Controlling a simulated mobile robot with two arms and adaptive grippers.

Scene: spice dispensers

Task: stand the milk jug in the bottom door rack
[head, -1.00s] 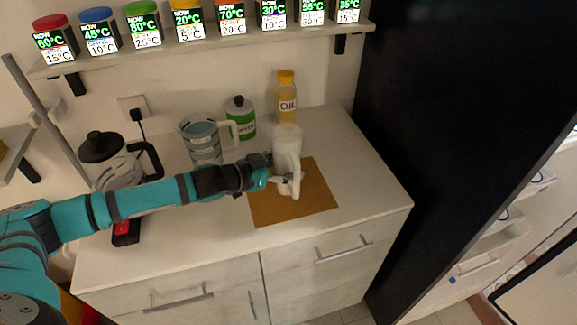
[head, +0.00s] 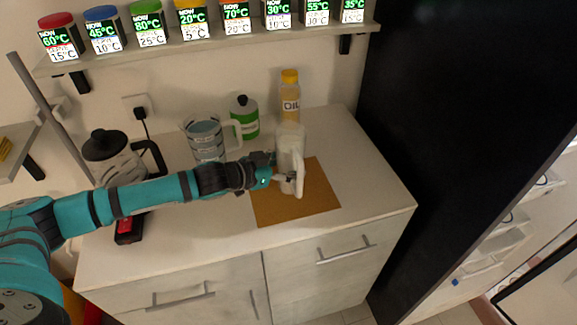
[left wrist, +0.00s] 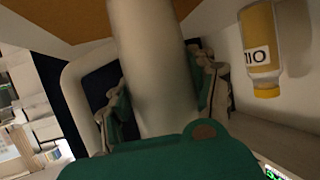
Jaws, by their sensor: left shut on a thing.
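The white milk jug (head: 291,148) stands upright over the back of the brown mat (head: 300,204) on the counter. My left gripper (head: 276,174) is shut on the jug's body from the left, and its fingers partly hide the jug. In the left wrist view the jug (left wrist: 155,65) fills the middle, between the two fingers of my left gripper (left wrist: 165,95), with its handle at the left. The open fridge door's white racks (head: 488,240) show at the right edge, beyond the black fridge side. Which is the bottom rack is hard to tell. My right gripper is not in view.
The oil bottle (head: 290,98) stands close behind the jug. A measuring jug (head: 205,138), a green-white bottle (head: 245,118) and a kettle (head: 112,160) stand to the left. The black fridge side (head: 440,110) rises right of the counter. The counter's right front is clear.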

